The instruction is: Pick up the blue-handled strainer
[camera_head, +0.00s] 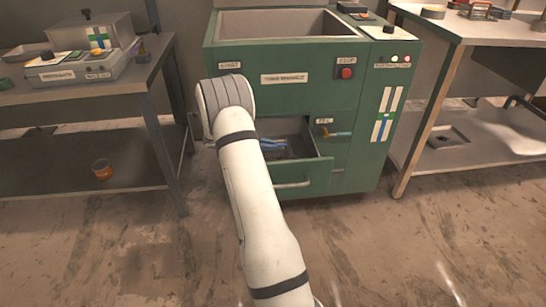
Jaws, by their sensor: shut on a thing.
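A green cabinet (285,95) stands in the middle with its lower drawer (300,177) pulled open. A blue handle-like thing (272,144) shows inside the drawer, just right of my arm. It looks like the handle of the blue-handled strainer, but the rest of it is hidden or too dark to make out. My white arm reaches forward over the drawer's left side and covers part of it. My gripper is hidden behind my arm, so its jaws and anything between them do not show.
A valve (336,134) with a yellowish lever sits right of the drawer. A workbench (490,32) stands at right. The floor in front is clear.

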